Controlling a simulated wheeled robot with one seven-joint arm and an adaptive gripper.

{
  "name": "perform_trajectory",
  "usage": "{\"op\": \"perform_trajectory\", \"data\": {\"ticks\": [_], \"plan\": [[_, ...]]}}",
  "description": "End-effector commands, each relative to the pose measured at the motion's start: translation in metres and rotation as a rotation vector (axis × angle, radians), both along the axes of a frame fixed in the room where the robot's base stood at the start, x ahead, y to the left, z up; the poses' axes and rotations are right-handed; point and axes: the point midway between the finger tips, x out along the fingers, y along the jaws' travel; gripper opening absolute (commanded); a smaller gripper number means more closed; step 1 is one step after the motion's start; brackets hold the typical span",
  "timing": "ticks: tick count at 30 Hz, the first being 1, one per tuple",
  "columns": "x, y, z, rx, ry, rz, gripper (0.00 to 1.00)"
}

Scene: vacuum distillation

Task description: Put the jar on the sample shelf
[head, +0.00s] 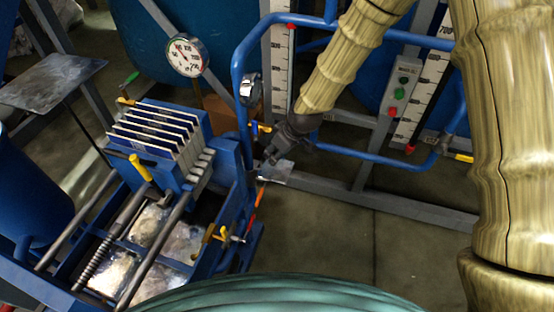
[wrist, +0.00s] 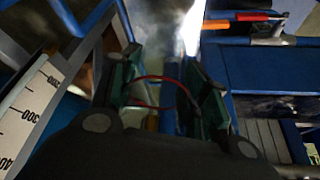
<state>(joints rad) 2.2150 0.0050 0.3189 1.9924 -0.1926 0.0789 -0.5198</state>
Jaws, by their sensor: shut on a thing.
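My gripper (head: 270,155) hangs down beside the right end of the blue filter-press-like machine. In the wrist view its two dark green-grey fingers (wrist: 165,95) stand apart with something between them. Thin red curved lines (wrist: 160,79) show there, and I take them for edges of a clear jar. In the head view a pale, see-through patch (head: 277,171) just under the fingertips looks like the jar, but its outline is unclear. A flat grey metal plate (head: 50,82) stands at the upper left; it may be the sample shelf, but I cannot be sure.
The blue machine (head: 240,180) with white plates (head: 150,135) and rods fills the lower left. A blue pipe frame (head: 238,75), a dial gauge (head: 187,56) and white scales (head: 279,75) stand behind my gripper. Bare floor (head: 320,235) lies at lower centre.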

Motion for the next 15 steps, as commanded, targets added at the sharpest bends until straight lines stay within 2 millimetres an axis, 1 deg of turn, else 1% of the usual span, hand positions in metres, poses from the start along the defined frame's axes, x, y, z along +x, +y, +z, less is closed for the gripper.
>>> {"op": "perform_trajectory", "data": {"ticks": [1,5,12,15], "plan": [[0.003,0.0,0.0,0.0,-0.001,0.0,0.19],[0.004,0.0,-0.005,0.001,-0.001,0.0,0.19],[0.003,0.0,-0.028,0.0,0.0,0.0,0.19],[0.003,0.0,-0.035,0.001,-0.001,0.0,0.19]]}}
